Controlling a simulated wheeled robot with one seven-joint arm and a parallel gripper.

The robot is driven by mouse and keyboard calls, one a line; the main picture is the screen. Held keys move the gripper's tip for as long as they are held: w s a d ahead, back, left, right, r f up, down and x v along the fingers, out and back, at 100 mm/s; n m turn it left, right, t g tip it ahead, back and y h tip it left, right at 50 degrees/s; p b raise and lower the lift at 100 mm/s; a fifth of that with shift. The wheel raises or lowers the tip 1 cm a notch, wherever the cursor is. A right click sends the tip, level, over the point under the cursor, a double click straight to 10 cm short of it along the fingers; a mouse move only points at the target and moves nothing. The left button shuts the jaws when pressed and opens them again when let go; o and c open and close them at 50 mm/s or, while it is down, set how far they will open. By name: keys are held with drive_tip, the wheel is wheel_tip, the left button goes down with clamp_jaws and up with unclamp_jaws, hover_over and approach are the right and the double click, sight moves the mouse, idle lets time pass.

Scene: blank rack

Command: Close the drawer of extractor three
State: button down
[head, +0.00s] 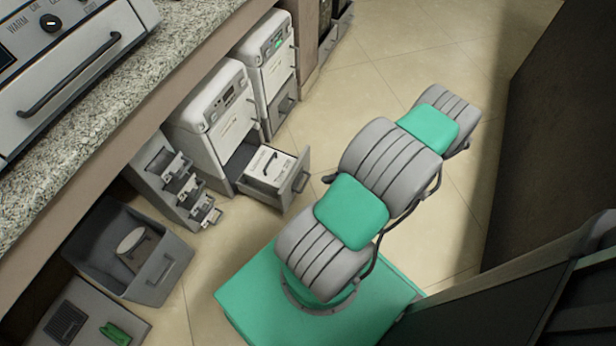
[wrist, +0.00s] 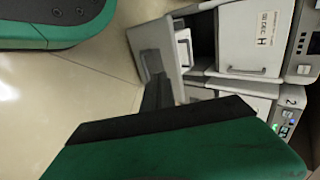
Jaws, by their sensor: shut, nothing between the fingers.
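A white extractor (head: 215,110) under the counter has its lower grey drawer (head: 302,178) pulled out, with a white block-like item (head: 272,167) inside. I cannot read this extractor's number. In the wrist view the same open drawer (wrist: 143,48) shows at the top centre, below the extractor's front panel (wrist: 255,38). My gripper (wrist: 157,90) shows there as dark fingers, shut and empty, close to the outer face of the drawer front; I cannot tell whether they touch. In the head view most of my gripper is hidden behind my arm; a dark tip shows right of the drawer.
A second white extractor (head: 265,55) with a green display stands beyond, its drawer shut; its "2" shows in the wrist view (wrist: 288,102). A small stepped rack (head: 180,185) and an open grey bin (head: 158,265) lie left. Tan floor (head: 400,35) is clear beyond my arm.

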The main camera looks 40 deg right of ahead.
drive_tip(key=b+x, duration=0.1)
drive_tip(key=x, duration=0.3)
drive_tip(key=w+r+b+x, duration=0.1)
drive_tip(key=x, duration=0.3)
drive_tip(key=b+x, duration=0.2)
drive_tip(key=x, duration=0.2)
drive_tip(key=shift+w+a+r, duration=0.15)
drive_tip(key=shift+a+r, duration=0.2)
drive_tip(key=shift+w+a+r, duration=0.1)
drive_tip(key=shift+w, duration=0.35)
